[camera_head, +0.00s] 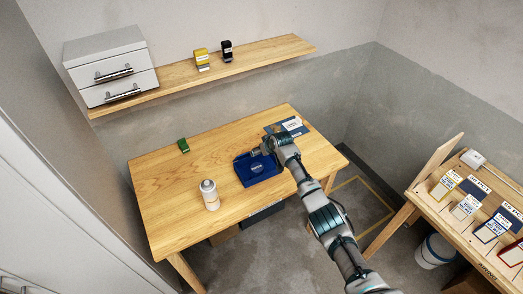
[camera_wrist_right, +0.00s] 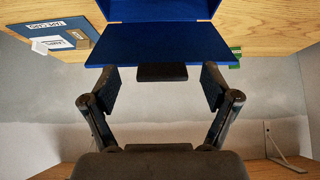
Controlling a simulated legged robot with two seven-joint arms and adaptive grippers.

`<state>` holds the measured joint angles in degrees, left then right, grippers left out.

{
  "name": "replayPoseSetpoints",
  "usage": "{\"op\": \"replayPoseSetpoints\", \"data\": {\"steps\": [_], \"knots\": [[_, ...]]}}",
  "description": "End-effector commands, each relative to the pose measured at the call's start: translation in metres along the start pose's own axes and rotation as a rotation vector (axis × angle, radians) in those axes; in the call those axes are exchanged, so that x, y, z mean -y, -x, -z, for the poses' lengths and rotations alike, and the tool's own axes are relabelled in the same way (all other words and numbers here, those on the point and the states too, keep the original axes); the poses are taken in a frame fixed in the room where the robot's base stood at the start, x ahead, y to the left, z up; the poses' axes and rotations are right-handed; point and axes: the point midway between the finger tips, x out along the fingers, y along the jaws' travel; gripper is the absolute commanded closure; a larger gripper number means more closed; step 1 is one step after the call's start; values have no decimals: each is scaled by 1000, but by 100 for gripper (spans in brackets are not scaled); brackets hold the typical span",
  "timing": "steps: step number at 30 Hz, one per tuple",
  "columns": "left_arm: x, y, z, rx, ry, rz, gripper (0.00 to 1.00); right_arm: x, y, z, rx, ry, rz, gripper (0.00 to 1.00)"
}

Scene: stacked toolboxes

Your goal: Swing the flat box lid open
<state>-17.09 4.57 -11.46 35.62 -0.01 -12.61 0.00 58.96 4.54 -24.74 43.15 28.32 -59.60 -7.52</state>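The flat blue box (camera_head: 257,168) lies on the wooden table. In the wrist view, its blue lid panel (camera_wrist_right: 160,42) meets another blue part (camera_wrist_right: 160,9) along a thin tan line. The lid seems raised, but its exact angle is unclear. A dark block like a handle (camera_wrist_right: 162,73) sits at the panel's near edge. My right gripper (camera_head: 256,152) is at the box's far side. In the wrist view, its two fingers (camera_wrist_right: 160,82) are spread apart on either side of the dark block, with gaps showing. My left gripper is not in view.
A white bottle (camera_head: 209,195) stands left of the box. A green item (camera_head: 183,145) lies near the table's back edge. A blue board with labels (camera_head: 284,127) lies behind my right arm. A shelf (camera_head: 200,75) is above.

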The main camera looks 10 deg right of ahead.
Motion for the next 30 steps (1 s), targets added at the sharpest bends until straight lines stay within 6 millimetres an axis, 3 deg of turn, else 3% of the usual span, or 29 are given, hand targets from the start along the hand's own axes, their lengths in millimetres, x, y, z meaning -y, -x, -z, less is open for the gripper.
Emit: {"op": "replayPoseSetpoints", "data": {"steps": [8,14,30], "knots": [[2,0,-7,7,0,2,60,1,0,0,1,0,0,12],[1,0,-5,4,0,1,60,0,14,1,-3,1,0,12],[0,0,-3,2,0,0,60,-3,107,-1,-1,-2,0,12]]}}
